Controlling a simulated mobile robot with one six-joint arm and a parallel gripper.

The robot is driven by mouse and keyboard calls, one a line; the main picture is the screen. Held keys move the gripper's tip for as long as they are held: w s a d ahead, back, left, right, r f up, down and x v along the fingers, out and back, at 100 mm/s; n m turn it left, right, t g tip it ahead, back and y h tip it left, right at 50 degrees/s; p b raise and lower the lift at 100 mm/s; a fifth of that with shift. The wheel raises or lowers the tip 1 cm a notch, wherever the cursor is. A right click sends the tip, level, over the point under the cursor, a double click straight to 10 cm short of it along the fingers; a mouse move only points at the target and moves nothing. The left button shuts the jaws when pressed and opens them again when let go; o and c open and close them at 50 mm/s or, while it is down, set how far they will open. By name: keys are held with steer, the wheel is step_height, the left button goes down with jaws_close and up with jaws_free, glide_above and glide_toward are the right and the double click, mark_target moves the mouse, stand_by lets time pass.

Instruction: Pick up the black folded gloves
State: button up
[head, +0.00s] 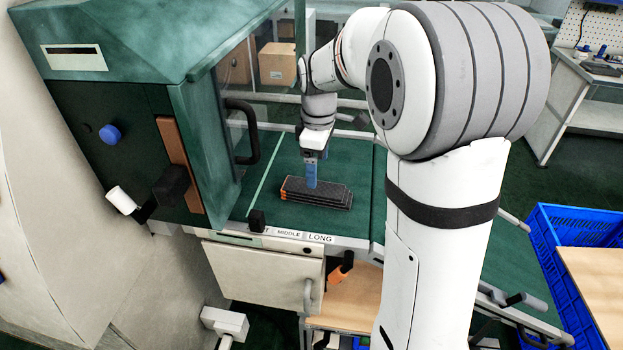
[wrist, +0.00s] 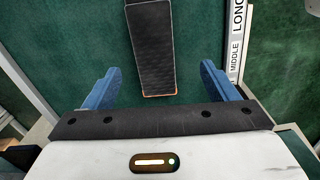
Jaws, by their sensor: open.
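The black folded gloves (head: 325,195) lie as a flat dark stack with orange edging on the green work surface in the head view. In the wrist view the black folded gloves (wrist: 152,50) extend up out of the top of the picture, with an orange near edge. My gripper (head: 312,183) points down over the stack in the head view; its exact height above it is hard to tell.
The green machine housing (head: 200,120) with a door handle (head: 250,130) stands left of the gloves. A label strip (head: 290,234) runs along the surface's front edge. A cardboard box (head: 278,64) is behind. A blue crate (head: 565,235) stands at right. Green surface around the gloves is clear.

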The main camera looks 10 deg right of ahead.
mark_target(317, 188)
steer(key=shift+w+f, duration=0.2)
steer(key=shift+f, duration=0.1)
steer(key=f, duration=0.5)
steer(key=f+p, duration=0.1)
steer(key=f, duration=0.1)
steer(key=shift+w+d+f, duration=0.1)
steer(key=shift+w+f, duration=0.05)
steer(key=shift+w, duration=0.15)
steer(key=c, duration=1.1)
